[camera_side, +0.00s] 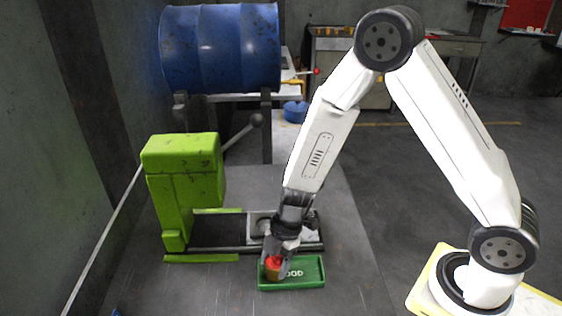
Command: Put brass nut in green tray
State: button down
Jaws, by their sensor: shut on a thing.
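The green tray (308,281) lies on the grey work surface in front of the press, with white lettering partly hidden inside it. My gripper (275,258) points down over the left end of the tray. It is shut on the brass nut (271,273), a small orange-brown piece with red showing above it. The nut is at or just above the tray floor; I cannot tell whether it touches. The fingers hide part of the nut.
A bright green press (184,185) stands left of the tray, with dark rails and a pale plate (261,226) behind the tray. A blue drum (220,48) rests on a stand at the back. The surface right of the tray is clear.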

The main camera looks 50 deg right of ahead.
jog(key=shift+f, duration=0.25)
grip_release()
jog(key=shift+r, duration=0.1)
dwell(0.3)
jog(key=v, duration=1.2)
dwell(0.8)
jog(key=s+d+r+m+t+h, duration=0.1)
jog(key=s+d+m+h, duration=0.3)
jog(key=m, duration=1.4)
jog(key=s+d+t, duration=0.1)
jog(key=s+d, duration=0.1)
jog(key=shift+s+d+r+t, duration=0.25)
jog(key=shift+d+t, duration=0.05)
jog(key=shift+d, duration=0.05)
